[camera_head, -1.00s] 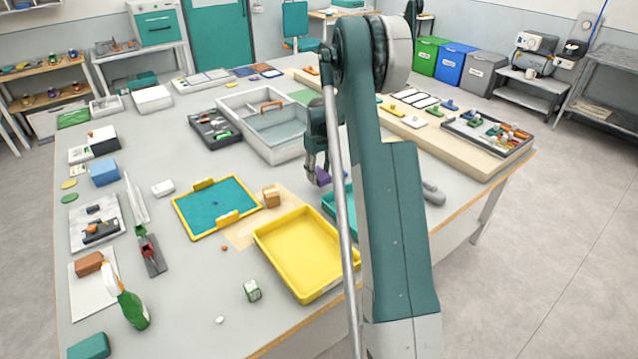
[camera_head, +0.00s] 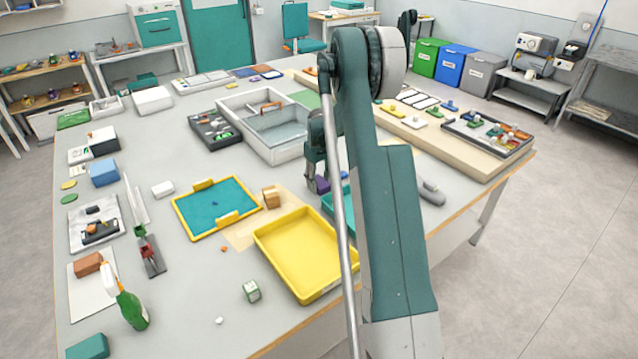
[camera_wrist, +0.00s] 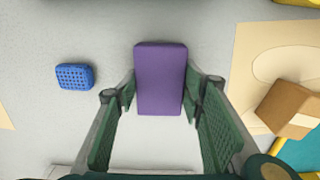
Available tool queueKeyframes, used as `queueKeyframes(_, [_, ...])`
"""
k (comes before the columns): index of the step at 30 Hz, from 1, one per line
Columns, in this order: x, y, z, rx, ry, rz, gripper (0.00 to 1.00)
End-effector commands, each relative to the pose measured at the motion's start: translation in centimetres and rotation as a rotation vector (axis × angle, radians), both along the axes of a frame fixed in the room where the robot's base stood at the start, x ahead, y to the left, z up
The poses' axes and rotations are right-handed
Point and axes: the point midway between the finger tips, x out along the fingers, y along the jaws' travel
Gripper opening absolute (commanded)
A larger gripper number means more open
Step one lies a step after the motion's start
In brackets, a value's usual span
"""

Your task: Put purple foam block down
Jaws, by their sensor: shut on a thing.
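The purple foam block (camera_wrist: 161,78) is a plain rectangular block between the two fingers of my gripper (camera_wrist: 162,90) in the wrist view. My gripper is shut on it, with a fingertip against each long side. In the head view my gripper (camera_head: 316,182) is low over the table (camera_head: 190,290), and a small part of the purple block (camera_head: 323,184) shows at the fingertips. My arm hides much of the area around it. I cannot tell whether the block touches the table top.
A blue dotted block (camera_wrist: 74,76) lies left of the purple block in the wrist view, and a brown block (camera_wrist: 288,108) lies to the right. In the head view a yellow tray (camera_head: 305,285), a teal tray (camera_head: 333,202) and a white partitioned tray (camera_head: 262,146) stand around my gripper.

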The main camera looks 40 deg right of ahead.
Motion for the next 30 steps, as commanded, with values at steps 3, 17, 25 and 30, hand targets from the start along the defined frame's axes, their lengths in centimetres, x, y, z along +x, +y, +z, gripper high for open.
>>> queueKeyframes(3, [0.0, 0.0, 0.02, 0.0, 0.0, 0.0, 0.27])
queueKeyframes(17, [0.0, 0.0, -0.3, 0.0, 0.0, 0.0, 0.54])
queueKeyframes(25, [0.0, 0.0, -0.17, 0.0, 0.0, 0.0, 0.54])
queueKeyframes(30, [-0.01, 0.01, 0.57, 0.0, 0.0, 0.0, 0.54])
